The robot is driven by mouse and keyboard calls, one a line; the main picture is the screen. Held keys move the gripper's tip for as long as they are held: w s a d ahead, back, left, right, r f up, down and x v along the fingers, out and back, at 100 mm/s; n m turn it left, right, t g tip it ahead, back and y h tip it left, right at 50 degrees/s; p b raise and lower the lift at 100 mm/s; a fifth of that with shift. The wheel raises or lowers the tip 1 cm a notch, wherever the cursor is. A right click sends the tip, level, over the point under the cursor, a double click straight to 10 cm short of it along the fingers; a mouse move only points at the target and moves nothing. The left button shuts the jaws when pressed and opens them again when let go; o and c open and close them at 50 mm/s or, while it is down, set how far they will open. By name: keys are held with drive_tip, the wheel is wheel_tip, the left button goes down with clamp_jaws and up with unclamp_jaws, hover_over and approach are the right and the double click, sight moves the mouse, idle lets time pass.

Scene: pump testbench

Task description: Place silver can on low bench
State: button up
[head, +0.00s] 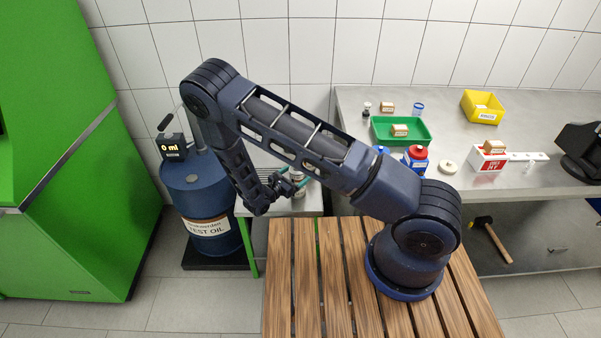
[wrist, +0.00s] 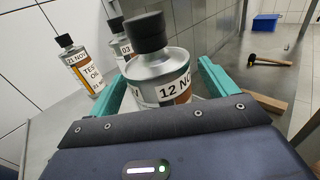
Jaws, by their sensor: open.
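A silver can (wrist: 165,72) with a black cap and a label reading "12 NOV" stands upright in the wrist view. My gripper (wrist: 162,84) is open, with one teal finger on each side of this can; I cannot tell whether they touch it. Its lower part is hidden by my gripper body. In the head view my gripper (head: 291,182) is over a low grey bench (head: 285,236) with a green leg, and a can (head: 299,191) shows partly beside it. Behind stand another can (wrist: 122,47) marked "03" and a can (wrist: 86,70) marked "21 NOV TEST OIL".
A blue oil drum (head: 203,200) stands left of the low bench. A slatted wooden top (head: 300,290) lies in front. The higher metal bench (head: 455,135) at right holds trays and bottles. A hammer (head: 492,238) lies beneath it. Tiled walls close the back.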

drive_tip(key=v, duration=0.9)
drive_tip(key=w+d+r+m+g+y, duration=0.1)
drive_tip(key=d+r+m+g, duration=0.35)
drive_tip(key=d+r, duration=0.4)
drive_tip(key=w+d+r+m+g+y, duration=0.1)
drive_tip(key=d+r+m+g, duration=0.4)
drive_tip(key=r, duration=0.6)
drive_tip(key=d+r+m+g+y, duration=0.2)
drive_tip(key=d+r+m+g, duration=0.3)
drive_tip(key=r, duration=0.5)
drive_tip(key=s+d+r+m+t+y, duration=0.6)
drive_tip(key=s+d+r+m+y, duration=0.2)
drive_tip(key=s+d+r+m, duration=0.4)
drive_tip(key=s+d+r, duration=0.3)
drive_tip(key=s+r, duration=0.2)
drive_tip(key=r, duration=0.1)
drive_tip(key=shift+s+d+r+y, duration=0.25)
drive_tip(key=shift+d+r+y, duration=0.05)
drive_tip(key=shift+r+y, duration=0.1)
drive_tip(key=shift+m, duration=0.25)
